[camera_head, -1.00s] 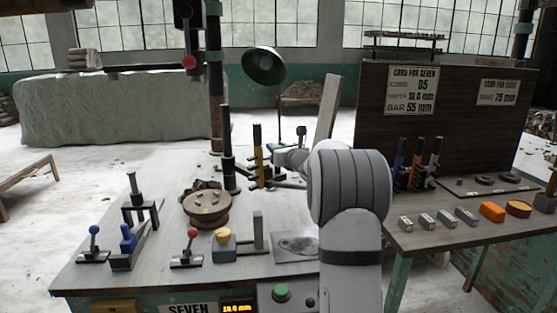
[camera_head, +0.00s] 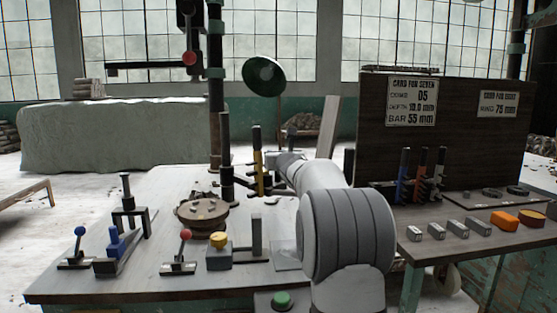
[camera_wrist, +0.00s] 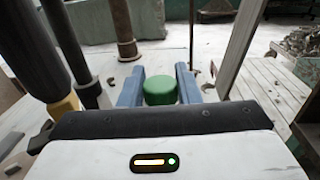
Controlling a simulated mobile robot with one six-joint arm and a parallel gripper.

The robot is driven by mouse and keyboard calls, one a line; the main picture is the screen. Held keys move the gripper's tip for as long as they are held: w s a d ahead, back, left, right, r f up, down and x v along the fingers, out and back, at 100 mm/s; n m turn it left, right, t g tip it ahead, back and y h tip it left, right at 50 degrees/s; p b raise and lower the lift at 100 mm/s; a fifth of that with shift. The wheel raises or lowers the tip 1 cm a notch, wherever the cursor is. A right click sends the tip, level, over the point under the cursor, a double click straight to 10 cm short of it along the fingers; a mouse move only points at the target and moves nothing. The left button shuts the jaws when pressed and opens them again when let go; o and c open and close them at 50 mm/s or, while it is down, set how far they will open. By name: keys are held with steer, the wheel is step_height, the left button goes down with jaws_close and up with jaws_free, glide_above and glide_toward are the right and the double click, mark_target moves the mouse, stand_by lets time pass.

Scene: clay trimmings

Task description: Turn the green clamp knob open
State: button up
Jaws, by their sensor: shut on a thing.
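The green clamp knob (camera_wrist: 160,90) shows in the wrist view as a round, ridged green cap. The two blue fingers of my gripper (camera_wrist: 158,84) stand on either side of it, shut on it. In the head view my arm reaches over the bench, with its wrist beside a yellow-and-black upright post (camera_head: 258,165). The knob cannot be made out in the head view, and its turn angle cannot be told.
A dark post (camera_wrist: 66,45) with a yellow part stands close on the left in the wrist view. A slanted board (camera_wrist: 243,45) rises on the right. In the head view, a round turntable (camera_head: 203,213) and several levered fixtures occupy the bench's left.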

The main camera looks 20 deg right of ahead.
steer(key=o, duration=1)
steer(key=shift+c, duration=0.2)
steer(key=shift+s+a+b, duration=0.1)
steer(key=shift+s+a, duration=0.15)
steer(key=shift+s, duration=1.05)
steer(key=shift+s+a+b, duration=0.15)
steer(key=shift+s+a, duration=0.05)
steer(key=shift+s, duration=1.05)
steer(key=shift+s+a+b, duration=0.1)
steer(key=shift+s+a, duration=0.15)
steer(key=shift+s, duration=1.05)
